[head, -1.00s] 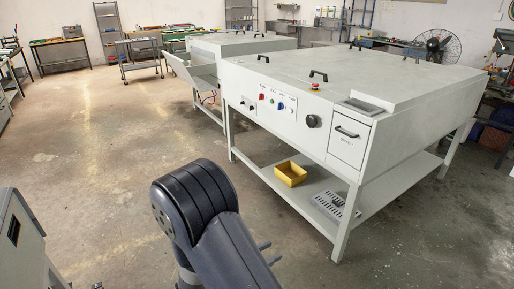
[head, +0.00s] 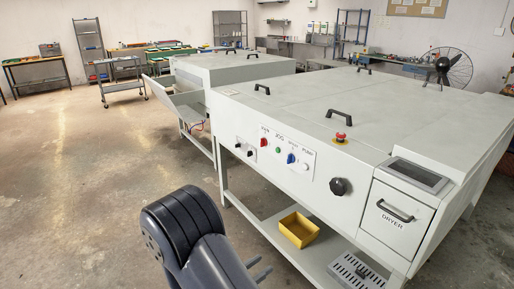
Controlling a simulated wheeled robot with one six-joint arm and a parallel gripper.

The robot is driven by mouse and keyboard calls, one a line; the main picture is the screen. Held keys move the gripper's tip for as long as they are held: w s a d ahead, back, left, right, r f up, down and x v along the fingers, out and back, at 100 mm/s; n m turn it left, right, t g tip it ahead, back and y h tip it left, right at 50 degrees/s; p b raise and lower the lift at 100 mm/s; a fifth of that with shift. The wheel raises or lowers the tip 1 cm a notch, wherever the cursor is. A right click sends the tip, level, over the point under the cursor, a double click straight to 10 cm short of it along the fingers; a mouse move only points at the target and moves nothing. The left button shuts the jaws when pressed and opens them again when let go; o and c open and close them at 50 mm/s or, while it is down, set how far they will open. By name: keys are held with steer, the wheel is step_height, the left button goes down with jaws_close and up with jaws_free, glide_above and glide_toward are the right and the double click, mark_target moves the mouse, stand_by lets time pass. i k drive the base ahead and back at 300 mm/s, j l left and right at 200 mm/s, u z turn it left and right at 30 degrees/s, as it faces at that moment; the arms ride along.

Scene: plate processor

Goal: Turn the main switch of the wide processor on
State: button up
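The wide processor (head: 290,115) is the large pale grey machine filling the middle and right. Its front panel carries a red switch (head: 264,142), a green button (head: 278,150), a blue knob (head: 291,158) and a white button (head: 305,167). The small labels above them are hard to read. A large black rotary knob (head: 339,186) sits farther right. My dark arm is in the foreground, apart from the panel. Two thin prongs, perhaps fingertips of my gripper (head: 258,270), show beside it; the rest is hidden behind the arm.
A red emergency button (head: 340,137) stands on the processor's top edge. A drawer marked DRYER (head: 395,217) is at its right end. A yellow bin (head: 299,230) and a grey slotted box (head: 355,272) are on the lower shelf. The floor at left is clear.

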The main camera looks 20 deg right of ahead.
mark_target(263, 142)
steer(key=i+l, duration=0.15)
steer(key=i, duration=0.6)
steer(key=i+l+z, duration=0.1)
steer(key=i, duration=0.65)
steer(key=i+l, duration=0.2)
steer(key=i, duration=0.5)
